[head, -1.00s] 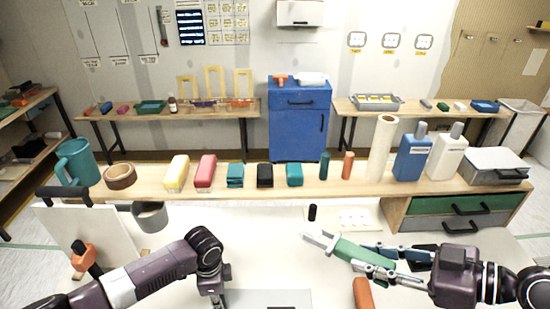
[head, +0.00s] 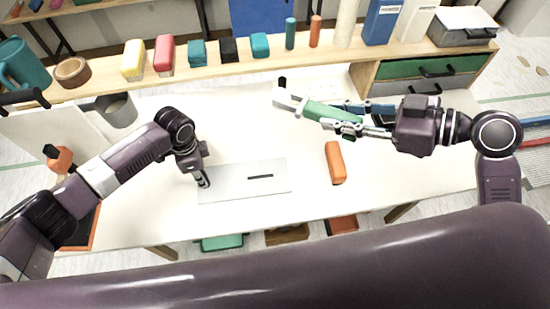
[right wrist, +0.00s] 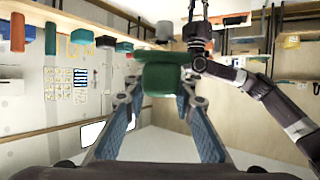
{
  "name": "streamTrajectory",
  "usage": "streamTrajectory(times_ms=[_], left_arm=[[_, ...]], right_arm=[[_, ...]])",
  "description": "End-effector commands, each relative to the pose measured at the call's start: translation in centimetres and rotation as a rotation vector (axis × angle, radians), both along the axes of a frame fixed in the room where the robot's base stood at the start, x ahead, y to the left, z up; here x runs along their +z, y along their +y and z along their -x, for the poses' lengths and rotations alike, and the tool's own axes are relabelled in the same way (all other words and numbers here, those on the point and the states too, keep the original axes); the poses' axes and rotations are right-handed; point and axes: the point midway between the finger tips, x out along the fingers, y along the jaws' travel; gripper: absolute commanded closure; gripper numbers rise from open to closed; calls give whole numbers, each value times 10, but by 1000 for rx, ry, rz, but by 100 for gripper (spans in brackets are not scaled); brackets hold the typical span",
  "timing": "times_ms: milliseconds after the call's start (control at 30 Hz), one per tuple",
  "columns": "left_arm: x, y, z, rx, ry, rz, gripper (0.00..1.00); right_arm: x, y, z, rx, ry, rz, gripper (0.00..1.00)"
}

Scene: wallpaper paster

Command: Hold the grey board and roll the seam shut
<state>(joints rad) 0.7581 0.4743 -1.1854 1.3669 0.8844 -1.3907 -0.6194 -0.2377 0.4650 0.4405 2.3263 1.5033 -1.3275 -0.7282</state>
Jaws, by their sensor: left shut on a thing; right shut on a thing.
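The grey board (head: 228,184) lies flat on the white table, with a short dark strip (head: 260,177) on its right half. My left gripper (head: 204,182) points down at the board's left edge and is shut on it; the fingertips are small in view. My right gripper (head: 348,118) is shut on the green handle of a roller tool (head: 325,112), held to the right of and beyond the board. Its pale head (head: 288,101) points left. In the right wrist view the green handle (right wrist: 163,76) sits between the blue finger pads.
A grey cup (head: 118,110) and an orange-handled tool (head: 60,160) are at the left. A wooden shelf (head: 270,66) with bottles and blocks runs along the back. The table front is mostly clear.

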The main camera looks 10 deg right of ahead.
Motion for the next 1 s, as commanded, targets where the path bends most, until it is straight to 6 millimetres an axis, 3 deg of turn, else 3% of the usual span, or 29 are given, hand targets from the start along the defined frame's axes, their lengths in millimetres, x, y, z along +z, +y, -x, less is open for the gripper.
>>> streamTrajectory(times_ms=[167,367,800,1000], left_arm=[[-3,0,3,-1,6,0,100],[-3,0,3,-1,6,-1,100],[-3,0,3,-1,6,-1,100],[-3,0,3,-1,6,-1,100]], right_arm=[[-1,3,-2,10,3,6,100],[-16,28,-19,84,42,75,100],[-86,112,-54,369,176,391,100],[-129,127,-66,490,216,571,100]])
